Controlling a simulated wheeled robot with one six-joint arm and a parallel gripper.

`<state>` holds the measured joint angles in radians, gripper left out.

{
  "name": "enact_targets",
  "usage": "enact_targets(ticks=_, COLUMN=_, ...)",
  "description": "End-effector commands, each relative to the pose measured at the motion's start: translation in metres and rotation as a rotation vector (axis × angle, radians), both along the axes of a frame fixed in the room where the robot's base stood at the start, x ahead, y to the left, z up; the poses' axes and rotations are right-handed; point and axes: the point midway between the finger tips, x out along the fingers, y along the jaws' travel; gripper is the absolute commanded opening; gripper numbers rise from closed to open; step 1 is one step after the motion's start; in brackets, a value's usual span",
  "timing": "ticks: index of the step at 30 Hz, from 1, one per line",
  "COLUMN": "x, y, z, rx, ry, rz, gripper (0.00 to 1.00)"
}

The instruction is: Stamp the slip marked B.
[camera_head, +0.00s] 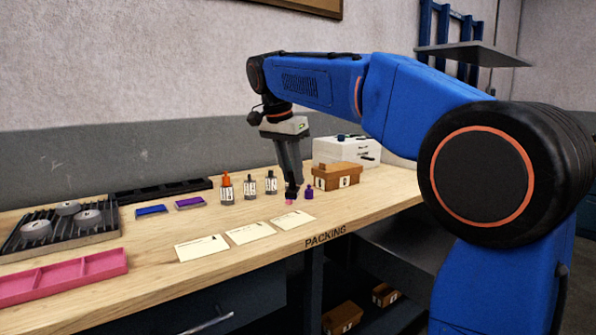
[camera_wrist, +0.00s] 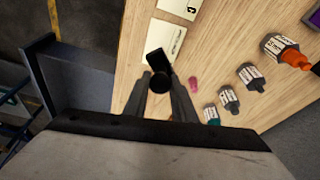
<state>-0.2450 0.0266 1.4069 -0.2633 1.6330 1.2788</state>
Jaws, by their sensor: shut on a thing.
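My gripper (camera_head: 290,188) points down above the bench and is shut on a black stamp-like thing (camera_wrist: 158,66). In the wrist view this held thing overlaps part of a cream slip (camera_wrist: 172,40); its height above the bench cannot be told. A second slip (camera_wrist: 181,7), marked C, lies beyond it at the top edge. In the head view three slips lie in a row along the front edge: left (camera_head: 202,248), middle (camera_head: 250,233) and right (camera_head: 293,219). Their letters are too small to read there. My gripper is just behind the right slip.
A small pink thing (camera_wrist: 193,82) lies beside my gripper. Several bottles (camera_head: 249,187), a purple thing (camera_head: 308,193), brown boxes (camera_head: 336,176) and a white case (camera_head: 345,151) stand nearby. Blue (camera_head: 151,211) and purple (camera_head: 189,202) pads and a pink tray (camera_head: 65,276) lie left.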

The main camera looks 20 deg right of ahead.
Motion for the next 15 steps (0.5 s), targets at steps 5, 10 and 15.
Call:
enact_targets(ticks=5, x=-0.001, y=0.0, z=-0.01, rx=0.0, ry=0.001, rz=0.0, gripper=0.1)
enact_targets(ticks=10, x=-0.001, y=0.0, z=-0.026, rx=-0.001, ry=0.002, rz=-0.001, gripper=0.1)
enact_targets(ticks=15, x=-0.001, y=0.0, z=-0.041, rx=0.0, ry=0.001, rz=0.0, gripper=0.1)
